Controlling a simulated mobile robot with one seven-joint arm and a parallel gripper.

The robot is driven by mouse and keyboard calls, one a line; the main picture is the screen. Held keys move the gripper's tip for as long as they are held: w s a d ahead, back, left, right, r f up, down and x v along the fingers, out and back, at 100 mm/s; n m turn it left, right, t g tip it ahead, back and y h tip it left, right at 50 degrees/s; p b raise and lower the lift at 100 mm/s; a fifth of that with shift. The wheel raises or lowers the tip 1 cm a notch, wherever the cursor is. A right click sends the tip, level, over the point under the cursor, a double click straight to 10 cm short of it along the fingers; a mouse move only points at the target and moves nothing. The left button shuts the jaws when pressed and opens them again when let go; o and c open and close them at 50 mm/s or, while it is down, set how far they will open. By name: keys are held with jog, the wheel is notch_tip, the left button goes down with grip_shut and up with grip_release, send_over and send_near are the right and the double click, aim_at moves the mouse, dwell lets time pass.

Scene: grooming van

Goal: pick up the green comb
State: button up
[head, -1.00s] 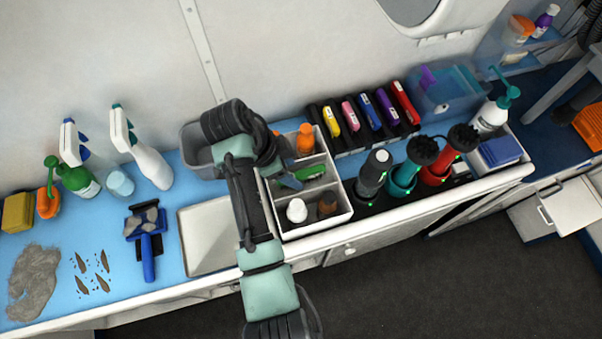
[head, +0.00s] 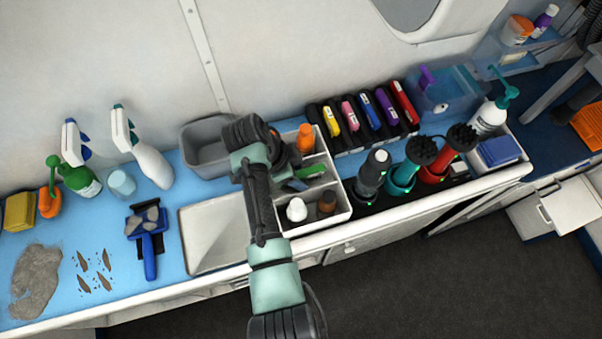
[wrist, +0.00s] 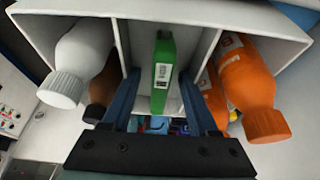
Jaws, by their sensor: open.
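The green comb (wrist: 163,72) stands in the middle compartment of a white divided caddy (wrist: 210,12), with a pale label on its face. In the head view the comb (head: 297,184) shows only in part beside my arm, and the caddy (head: 338,208) sits on the blue counter. In the wrist view my gripper (wrist: 160,85) is open, with one dark finger on each side of the comb. I cannot tell whether either finger touches it. In the head view my arm hides the fingers and part of the caddy.
A white bottle (wrist: 77,62) and a brown bottle (wrist: 104,88) fill the compartment to one side. Orange bottles (wrist: 247,82) fill the other. A grey bin (head: 205,150), a white tray (head: 208,240) and dark clippers (head: 372,172) stand near the caddy.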

jog(key=shift+f, duration=0.1)
dwell(0.3)
grip_shut()
